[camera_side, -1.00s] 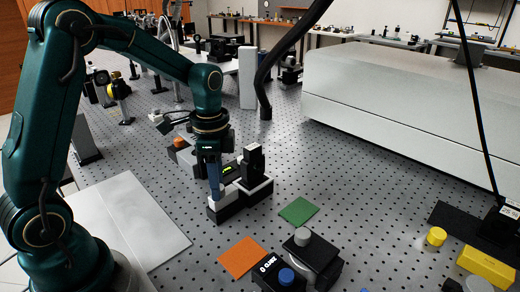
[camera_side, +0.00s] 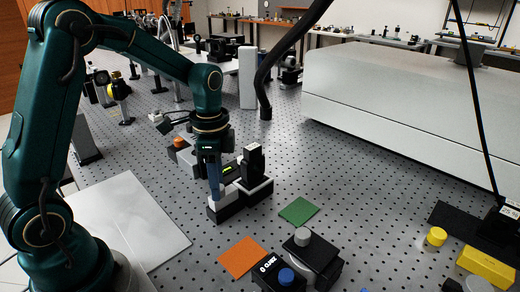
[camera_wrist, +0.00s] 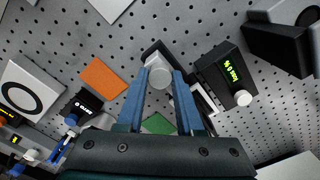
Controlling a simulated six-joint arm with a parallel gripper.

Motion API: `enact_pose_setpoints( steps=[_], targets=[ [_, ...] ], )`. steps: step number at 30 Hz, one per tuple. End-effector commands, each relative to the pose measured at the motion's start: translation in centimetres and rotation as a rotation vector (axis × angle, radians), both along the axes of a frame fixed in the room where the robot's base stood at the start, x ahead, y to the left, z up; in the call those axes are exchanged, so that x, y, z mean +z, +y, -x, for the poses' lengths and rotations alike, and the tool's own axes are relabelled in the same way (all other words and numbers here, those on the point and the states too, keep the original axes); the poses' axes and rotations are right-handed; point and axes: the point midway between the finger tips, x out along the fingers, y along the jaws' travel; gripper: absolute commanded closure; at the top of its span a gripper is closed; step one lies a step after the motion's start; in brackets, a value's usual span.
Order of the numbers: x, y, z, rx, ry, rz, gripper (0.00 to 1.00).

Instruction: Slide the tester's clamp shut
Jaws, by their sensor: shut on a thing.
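The tester (camera_side: 257,188) is a black unit with a small green display and an upright black block, standing on the perforated table. In the wrist view its dark box (camera_wrist: 222,72) shows green digits. A pale clamp piece (camera_side: 222,206) sits at the tester's near left end. My gripper (camera_side: 214,194) points down at this end. In the wrist view its blue fingers (camera_wrist: 162,76) are on either side of a round pale knob (camera_wrist: 159,75), shut on it. The fingers partly hide the clamp and its track, so I cannot tell how wide the clamp gap is.
A green pad (camera_side: 299,211) and an orange pad (camera_side: 242,258) lie nearby. A black box marked ZERO with a blue button (camera_side: 286,276) and a grey-knobbed black box (camera_side: 314,258) stand at the front. A large white housing (camera_side: 400,110) is at the back right. Bare table lies between.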

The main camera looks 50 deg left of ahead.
Motion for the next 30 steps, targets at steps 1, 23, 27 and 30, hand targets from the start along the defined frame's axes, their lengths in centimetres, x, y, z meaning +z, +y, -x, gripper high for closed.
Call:
enact_pose_setpoints(
  steps=[1, 23, 27, 30],
  targets=[
    [0.1, 0.0, -0.1, 0.000, -0.004, -0.001, 1.00],
    [0.1, 0.0, -2.9, 0.000, -0.013, 0.000, 1.00],
    [0.1, 0.0, -2.9, 0.001, -0.013, 0.000, 0.38],
    [0.1, 0.0, -2.8, 0.000, -0.008, 0.000, 0.34]
  ],
)
